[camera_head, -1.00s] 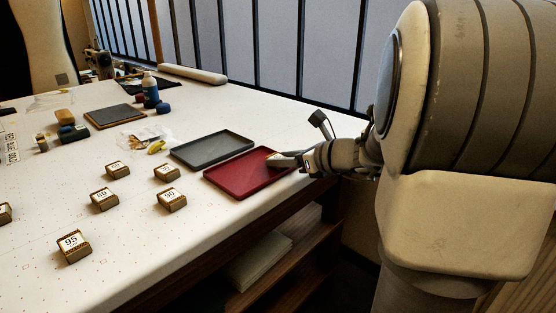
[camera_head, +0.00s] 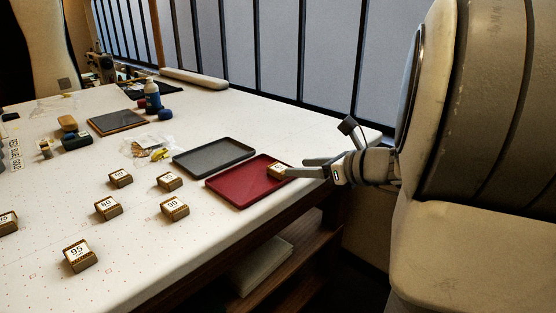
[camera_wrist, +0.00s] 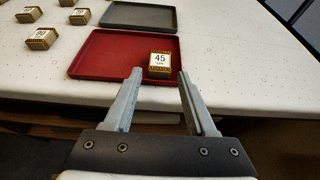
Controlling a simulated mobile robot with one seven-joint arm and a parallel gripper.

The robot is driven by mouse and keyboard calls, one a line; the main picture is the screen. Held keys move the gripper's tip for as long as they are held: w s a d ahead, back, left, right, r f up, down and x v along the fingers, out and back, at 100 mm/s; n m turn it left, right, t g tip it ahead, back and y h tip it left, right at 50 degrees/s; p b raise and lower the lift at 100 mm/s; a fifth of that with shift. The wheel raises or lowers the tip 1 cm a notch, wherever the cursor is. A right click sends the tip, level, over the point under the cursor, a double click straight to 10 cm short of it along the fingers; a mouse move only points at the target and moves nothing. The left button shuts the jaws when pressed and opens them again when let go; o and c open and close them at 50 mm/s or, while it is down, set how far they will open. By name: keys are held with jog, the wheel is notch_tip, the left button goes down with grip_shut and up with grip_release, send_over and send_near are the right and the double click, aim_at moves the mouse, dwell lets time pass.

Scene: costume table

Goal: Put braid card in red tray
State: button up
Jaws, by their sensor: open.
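A braid card block labelled 45 (camera_wrist: 159,62) sits in the red tray (camera_wrist: 110,52), at its near right corner in the wrist view. In the head view the card (camera_head: 277,170) lies at the right end of the red tray (camera_head: 238,185). My gripper (camera_wrist: 160,73) is open and empty, its fingers spread at the tray's near edge, just short of the card. In the head view my gripper (camera_head: 304,168) is to the right of the card, over the tray's right edge.
A grey tray (camera_head: 214,157) lies empty behind the red one. Several similar numbered blocks, such as 95 (camera_head: 80,255) and 90 (camera_head: 174,208), stand on the white table to the left. A bottle (camera_head: 152,96) and a dark board (camera_head: 117,121) are farther back.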

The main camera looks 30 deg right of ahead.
jog(key=p+v, duration=0.1)
jog(key=v, duration=0.4)
jog(key=shift+s, duration=0.1)
